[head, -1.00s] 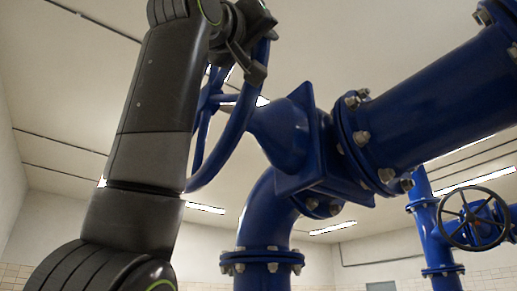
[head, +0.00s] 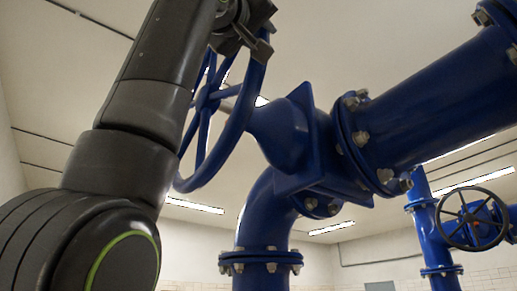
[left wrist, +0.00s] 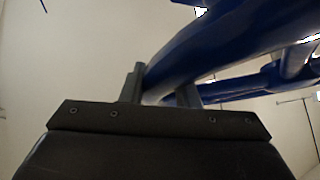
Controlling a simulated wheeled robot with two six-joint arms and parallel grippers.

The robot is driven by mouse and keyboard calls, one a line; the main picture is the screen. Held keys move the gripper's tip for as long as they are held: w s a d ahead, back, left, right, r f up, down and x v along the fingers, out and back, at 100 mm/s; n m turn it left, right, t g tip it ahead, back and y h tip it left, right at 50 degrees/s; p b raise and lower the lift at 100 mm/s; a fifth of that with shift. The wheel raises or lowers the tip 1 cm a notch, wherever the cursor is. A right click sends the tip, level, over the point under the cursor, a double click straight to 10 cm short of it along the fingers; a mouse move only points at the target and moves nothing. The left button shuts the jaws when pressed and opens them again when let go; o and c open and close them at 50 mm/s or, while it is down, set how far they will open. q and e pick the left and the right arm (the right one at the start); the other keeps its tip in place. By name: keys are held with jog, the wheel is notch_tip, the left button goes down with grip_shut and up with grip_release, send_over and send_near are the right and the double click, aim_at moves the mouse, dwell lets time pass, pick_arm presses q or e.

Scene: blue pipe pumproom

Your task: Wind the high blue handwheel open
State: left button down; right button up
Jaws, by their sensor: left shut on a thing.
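The high blue handwheel (head: 234,124) is seen nearly edge-on in the head view, joined to the blue valve body (head: 284,128) on its right. My left gripper (head: 258,36) is shut on the wheel's rim near its top. My left arm covers part of the wheel's left side. In the left wrist view, the blue rim (left wrist: 190,50) passes between the two fingers of the gripper (left wrist: 160,88). My right gripper is in neither view.
A thick blue flanged pipe (head: 440,110) runs up to the right from the valve. A blue elbow pipe (head: 265,225) drops below it. A smaller black handwheel (head: 473,218) stands at the far right. The space left of the wheel is filled by my arm.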

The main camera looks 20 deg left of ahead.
pick_arm(q)
jog(key=c, duration=1.1)
grip_release()
jog(key=shift+d, duration=0.1)
jog(key=shift+c, duration=0.2)
jog(key=shift+s+f+b, duration=0.25)
jog(key=shift+f+b, duration=0.1)
jog(key=shift+b, duration=0.05)
jog(key=b+v, duration=1)
jog(key=v, duration=0.6)
jog(key=shift+s+b, duration=0.35)
jog(key=shift+w+f, duration=0.1)
jog(key=shift+f, duration=0.05)
